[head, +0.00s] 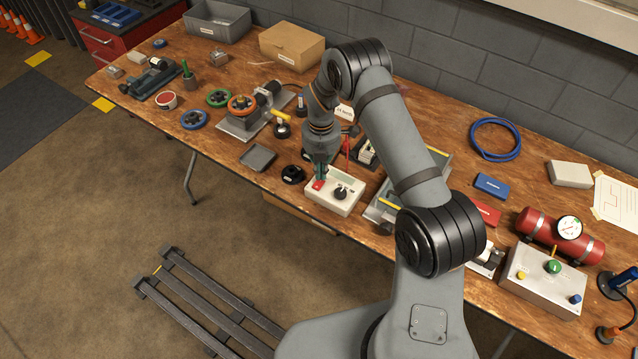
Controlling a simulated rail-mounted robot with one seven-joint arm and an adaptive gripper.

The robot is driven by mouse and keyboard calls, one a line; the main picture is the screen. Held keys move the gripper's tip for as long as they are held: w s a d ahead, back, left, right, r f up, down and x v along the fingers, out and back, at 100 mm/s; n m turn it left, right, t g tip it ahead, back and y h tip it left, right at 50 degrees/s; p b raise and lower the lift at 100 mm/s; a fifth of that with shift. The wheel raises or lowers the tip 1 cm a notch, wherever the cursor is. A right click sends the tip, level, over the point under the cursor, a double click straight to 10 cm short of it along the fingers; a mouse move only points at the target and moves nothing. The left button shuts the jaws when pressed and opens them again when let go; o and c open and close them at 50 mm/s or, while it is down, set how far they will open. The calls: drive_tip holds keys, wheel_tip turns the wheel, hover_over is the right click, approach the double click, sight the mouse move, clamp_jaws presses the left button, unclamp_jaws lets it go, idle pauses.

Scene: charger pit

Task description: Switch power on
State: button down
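A pale box (346,205) sits near the front edge of the wooden table, at the middle of the head view. It has a red switch-like part (318,184) on its left side and a black knob (340,193) near its middle. My gripper (320,175) points down at the left part of this box, right by the red part. I cannot tell whether it touches the red part. The fingers are small and dark, and their gap cannot be made out. The switch's position is too small to read.
A panel box (541,281) with a green button, yellow and blue knobs and a lever stands at the right, below a red cylinder (560,235) with a gauge. A small dark tray (258,157) lies left of my gripper. A grey tray (384,211) stands close on the right.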

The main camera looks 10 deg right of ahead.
sight(321, 181)
drive_tip(key=shift+s+f+b, duration=0.1)
drive_tip(key=shift+f+b, duration=0.8)
drive_tip(key=shift+f, duration=0.2)
idle(0.4)
drive_tip(key=shift+r, duration=0.15)
drive_tip(key=shift+r+p, duration=2.45)
drive_tip(key=shift+r, duration=0.95)
drive_tip(key=shift+f, duration=0.1)
